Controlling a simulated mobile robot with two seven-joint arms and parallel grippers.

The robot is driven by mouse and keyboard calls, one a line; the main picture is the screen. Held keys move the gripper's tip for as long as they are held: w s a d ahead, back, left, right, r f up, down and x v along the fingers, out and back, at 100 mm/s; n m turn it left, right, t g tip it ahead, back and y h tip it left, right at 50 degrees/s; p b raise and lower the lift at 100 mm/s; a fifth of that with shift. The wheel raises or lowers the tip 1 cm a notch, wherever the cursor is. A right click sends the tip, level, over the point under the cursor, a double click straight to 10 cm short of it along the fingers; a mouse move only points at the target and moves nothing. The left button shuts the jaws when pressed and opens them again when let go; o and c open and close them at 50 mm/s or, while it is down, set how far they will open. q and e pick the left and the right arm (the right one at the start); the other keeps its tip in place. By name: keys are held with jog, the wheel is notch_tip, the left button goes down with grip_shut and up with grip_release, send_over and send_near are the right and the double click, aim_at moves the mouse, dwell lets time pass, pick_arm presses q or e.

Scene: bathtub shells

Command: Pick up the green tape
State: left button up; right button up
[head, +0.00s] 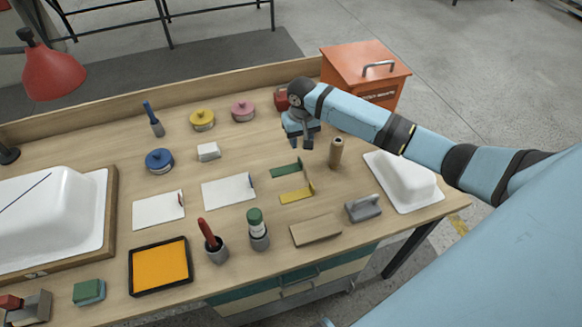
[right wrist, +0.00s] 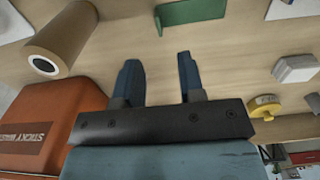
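My right gripper (head: 301,146) hangs over the back right part of the workbench, with its fingers apart and nothing between them. The right wrist view shows the same two blue fingers (right wrist: 158,62) spread above bare wood. A flat green strip-like piece (head: 286,170) with a raised end lies on the bench, just in front of and slightly left of the gripper. It also shows in the right wrist view (right wrist: 192,12), beyond the fingertips and apart from them. I see no green roll; this strip may be the green tape. My left gripper is not in view.
A brown cylinder (head: 336,152) stands close right of the gripper. A yellow piece (head: 297,194) lies in front of the green one. An orange bin (head: 364,68) is behind right. Yellow (head: 203,119) and pink (head: 243,110) round items lie back left. A white tub shell (head: 404,178) sits right.

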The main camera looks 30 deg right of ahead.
aim_at(286, 167)
jog(key=f, duration=0.9)
jog(key=shift+w+d+f, duration=0.15)
jog(key=shift+w+f, duration=0.1)
grip_shut()
